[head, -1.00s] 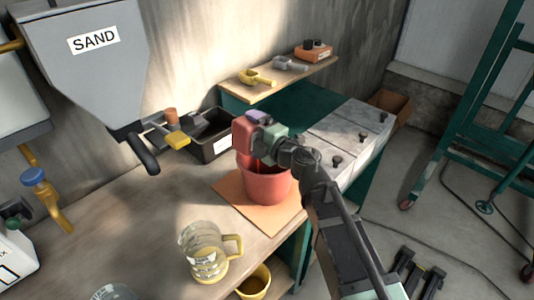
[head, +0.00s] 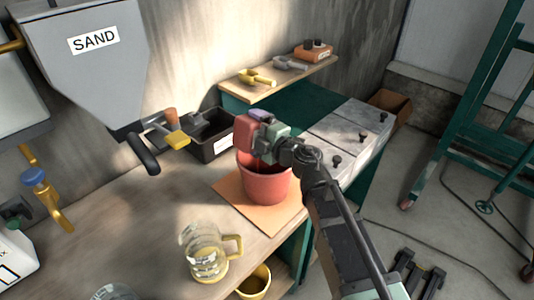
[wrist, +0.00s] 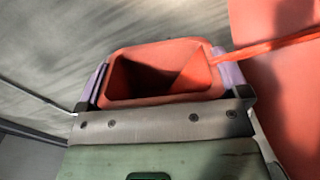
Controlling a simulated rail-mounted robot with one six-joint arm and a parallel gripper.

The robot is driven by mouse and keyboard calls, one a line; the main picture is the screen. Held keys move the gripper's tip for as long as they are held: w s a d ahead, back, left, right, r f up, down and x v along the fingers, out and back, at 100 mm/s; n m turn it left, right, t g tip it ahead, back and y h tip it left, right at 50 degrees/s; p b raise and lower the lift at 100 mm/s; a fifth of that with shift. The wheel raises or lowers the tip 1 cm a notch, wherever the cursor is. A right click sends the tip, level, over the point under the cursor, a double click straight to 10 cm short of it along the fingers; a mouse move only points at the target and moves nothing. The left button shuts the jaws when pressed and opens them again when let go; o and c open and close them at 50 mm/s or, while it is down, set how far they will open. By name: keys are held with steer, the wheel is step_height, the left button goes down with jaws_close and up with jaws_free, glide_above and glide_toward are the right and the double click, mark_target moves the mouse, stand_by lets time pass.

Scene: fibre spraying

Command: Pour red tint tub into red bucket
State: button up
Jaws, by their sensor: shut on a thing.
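My gripper (head: 260,118) is shut on the red tint tub (head: 243,136) and holds it over the red bucket (head: 264,186). The bucket stands upright on an orange mat (head: 226,187) on the bench. In the wrist view the tub (wrist: 110,88) sits between my two purple fingers, with its opening in sight and its inside dark. A thin red stream (wrist: 262,49) runs from the tub's right rim towards a large red surface at the right, probably the bucket. How much tint is in the tub or bucket cannot be told.
A black bin (head: 207,146) stands behind the bucket. A glass jug (head: 204,252) and a yellow bucket (head: 256,283) are nearer. The sand hopper (head: 90,55) hangs at the left. A shelf (head: 270,88) with scoops and grey lidded boxes (head: 345,128) lie beyond.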

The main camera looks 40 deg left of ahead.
steer(key=shift+w, duration=0.1)
steer(key=shift+w+d+r+m+p, duration=0.1)
steer(key=shift+w+r+m+p, duration=0.15)
steer(key=shift+r+m+p, duration=0.45)
steer(key=shift+w+r+m+p, duration=0.25)
steer(key=shift+r+m+p, duration=0.2)
steer(key=shift+m, duration=0.35)
stand_by(0.8)
steer(key=f+n+b, duration=0.1)
steer(key=f+b, duration=0.1)
steer(key=s+f+n+b, duration=0.1)
steer(key=f+b, duration=0.1)
steer(key=shift+s+f+n, duration=0.2)
steer(key=shift+f+n, duration=0.05)
steer(key=shift+n, duration=0.15)
steer(key=shift+s+a+r+n+p, duration=0.1)
steer(key=shift+s+r+n+p, duration=0.05)
steer(key=shift+r+n+p, duration=0.3)
steer(key=shift+s+a+r+n+p, duration=0.1)
steer(key=shift+r+n+p, duration=0.25)
steer(key=shift+r, duration=0.15)
steer(key=shift+d+r, duration=0.1)
